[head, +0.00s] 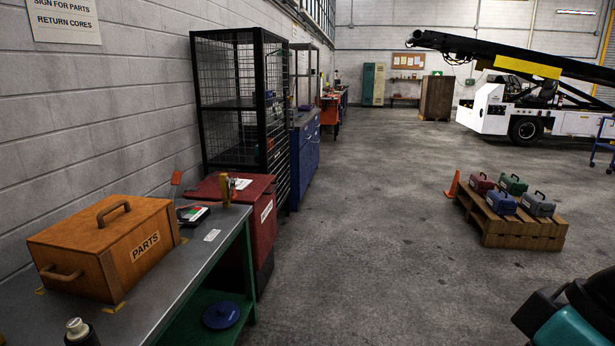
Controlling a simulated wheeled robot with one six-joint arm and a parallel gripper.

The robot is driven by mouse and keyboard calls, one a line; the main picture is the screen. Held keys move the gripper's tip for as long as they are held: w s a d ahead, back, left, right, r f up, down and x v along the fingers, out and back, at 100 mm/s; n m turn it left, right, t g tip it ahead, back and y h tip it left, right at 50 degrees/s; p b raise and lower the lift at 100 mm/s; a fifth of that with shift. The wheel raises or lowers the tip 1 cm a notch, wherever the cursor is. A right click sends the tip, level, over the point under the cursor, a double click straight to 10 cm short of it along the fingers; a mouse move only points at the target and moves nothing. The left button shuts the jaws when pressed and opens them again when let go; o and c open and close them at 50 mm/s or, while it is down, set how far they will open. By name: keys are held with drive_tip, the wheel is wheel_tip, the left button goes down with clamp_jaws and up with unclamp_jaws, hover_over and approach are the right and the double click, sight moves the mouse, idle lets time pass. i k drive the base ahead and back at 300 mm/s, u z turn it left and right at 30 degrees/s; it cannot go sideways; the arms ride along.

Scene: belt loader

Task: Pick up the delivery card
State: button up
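I cannot tell for sure which thing is the delivery card. A small white card or label (211,235) lies flat on the grey workbench (176,285), near its right edge. White paper (240,183) also lies on top of the red cabinet (262,215) behind the bench. A small dark device with a coloured face (193,214) sits at the bench's far end. The writing on these is too small to read. Part of my arm, black and teal, shows at the lower right; my gripper's fingers are not in view.
A wooden PARTS box (110,245) covers much of the bench, with a bottle (78,332) in front. A black wire cage (240,110) stands behind the red cabinet. A pallet (512,230) with several cases stands right. The floor between is clear.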

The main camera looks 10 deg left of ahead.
sight(240, 183)
drive_tip(key=z, duration=0.4)
drive_tip(key=i, duration=2.05)
drive_tip(key=u, duration=1.3)
drive_tip(key=i, duration=0.65)
drive_tip(key=u, duration=1.05)
drive_tip(key=k, duration=0.65)
drive_tip(key=z, duration=0.15)
drive_tip(key=i, duration=0.65)
drive_tip(key=z, duration=1.4)
drive_tip(key=i, duration=1.9)
drive_tip(key=u, duration=0.1)
